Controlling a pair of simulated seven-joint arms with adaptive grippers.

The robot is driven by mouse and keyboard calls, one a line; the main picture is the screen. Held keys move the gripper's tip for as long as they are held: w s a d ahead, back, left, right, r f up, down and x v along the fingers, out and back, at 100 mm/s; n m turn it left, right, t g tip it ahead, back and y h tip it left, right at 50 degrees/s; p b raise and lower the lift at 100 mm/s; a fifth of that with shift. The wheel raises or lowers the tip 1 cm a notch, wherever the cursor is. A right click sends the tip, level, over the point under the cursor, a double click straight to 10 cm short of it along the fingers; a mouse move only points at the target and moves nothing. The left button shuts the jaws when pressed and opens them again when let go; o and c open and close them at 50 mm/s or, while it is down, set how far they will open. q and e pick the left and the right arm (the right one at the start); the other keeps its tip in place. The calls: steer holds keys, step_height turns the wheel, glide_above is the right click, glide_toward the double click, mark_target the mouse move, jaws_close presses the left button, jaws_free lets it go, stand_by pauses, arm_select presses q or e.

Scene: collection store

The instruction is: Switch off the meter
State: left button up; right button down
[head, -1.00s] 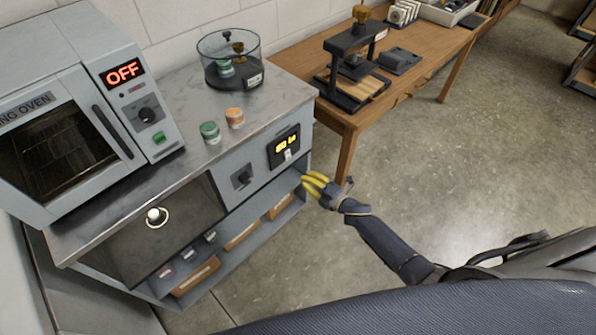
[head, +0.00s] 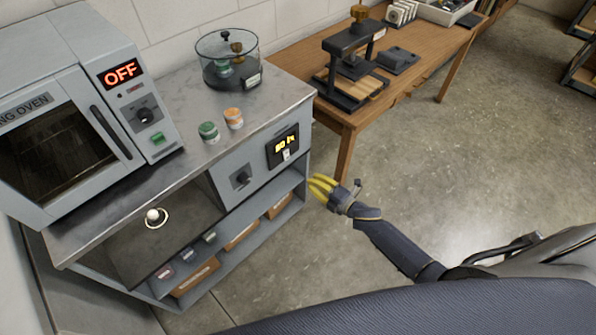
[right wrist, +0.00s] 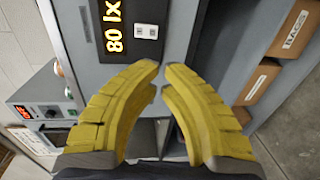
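The meter (head: 283,146) is a dark panel on the grey cabinet's front, at its right end. Its yellow display is lit and reads 80 lx in the right wrist view (right wrist: 115,30). A small white rocker switch (head: 287,155) sits under the digits; it also shows in the right wrist view (right wrist: 146,31). My right gripper (head: 316,187) has yellow fingers and is in front of the cabinet, below and right of the meter, apart from it. Its fingertips (right wrist: 162,68) nearly meet, with nothing between them. My left gripper is out of view.
A dark knob (head: 242,177) sits left of the meter. A drying oven (head: 70,130) reading OFF, two small jars (head: 208,131) and a glass vessel (head: 230,65) stand on top. Boxes (head: 242,236) fill the lower shelf. A wooden table (head: 350,118) stands right; the floor beside is clear.

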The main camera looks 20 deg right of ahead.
mark_target(282, 159)
steer(key=shift+s+r, duration=0.2)
steer(key=shift+r, duration=0.3)
steer(key=shift+s+r, duration=0.2)
steer(key=shift+r, duration=0.25)
steer(key=shift+w+a, duration=0.1)
steer(key=shift+w, duration=0.05)
steer(key=x, duration=1.3)
steer(key=shift+w+a+f, duration=0.15)
steer(key=shift+w, duration=0.15)
